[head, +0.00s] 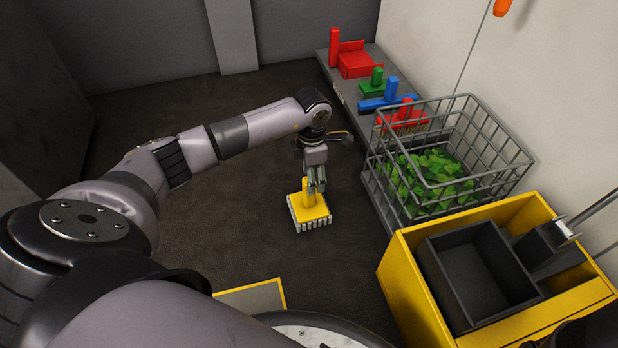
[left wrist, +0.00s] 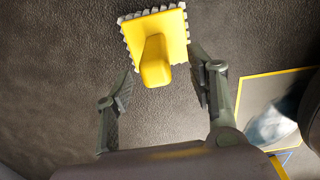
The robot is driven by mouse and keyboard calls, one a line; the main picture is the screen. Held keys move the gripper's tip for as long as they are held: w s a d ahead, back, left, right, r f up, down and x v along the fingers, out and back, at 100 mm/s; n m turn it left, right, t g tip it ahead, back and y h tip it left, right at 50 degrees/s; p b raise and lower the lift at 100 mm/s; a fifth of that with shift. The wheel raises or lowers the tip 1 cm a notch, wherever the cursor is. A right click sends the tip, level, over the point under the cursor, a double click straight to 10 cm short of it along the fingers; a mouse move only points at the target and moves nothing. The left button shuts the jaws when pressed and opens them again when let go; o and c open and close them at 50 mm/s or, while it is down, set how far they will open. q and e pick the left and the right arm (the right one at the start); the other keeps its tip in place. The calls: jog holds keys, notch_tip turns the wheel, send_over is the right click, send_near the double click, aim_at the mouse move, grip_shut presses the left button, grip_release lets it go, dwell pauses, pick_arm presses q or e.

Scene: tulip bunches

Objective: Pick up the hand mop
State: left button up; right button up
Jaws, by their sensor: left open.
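The hand mop (head: 318,212) is a yellow square block with a white fringed edge and an upright yellow handle. It sits on the dark floor near the middle of the head view. In the left wrist view the mop (left wrist: 140,33) is at the top, its handle pointing towards the camera. My left gripper (head: 316,186) points down at the handle from above. In the left wrist view its open fingers (left wrist: 160,72) are to either side of the handle's end, with gaps visible. I cannot tell how far down the fingers reach. My right gripper is not in view.
A wire basket (head: 480,176) with green leaves and a yellow cart (head: 405,262) with a dark bin (head: 437,278) stand at right. A grey shelf (head: 342,84) behind holds red, green and blue brushes. A yellow-edged mat (head: 252,297) lies in front. Floor left of the mop is clear.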

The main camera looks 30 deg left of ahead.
aim_at(309, 197)
pick_arm(q)
jog(key=f+b, duration=0.4)
jog(key=f, duration=0.1)
jog(key=shift+a+f+b, duration=0.1)
jog(key=shift+a+b, duration=0.2)
jog(key=shift+a, duration=0.1)
grip_shut()
dwell(0.5)
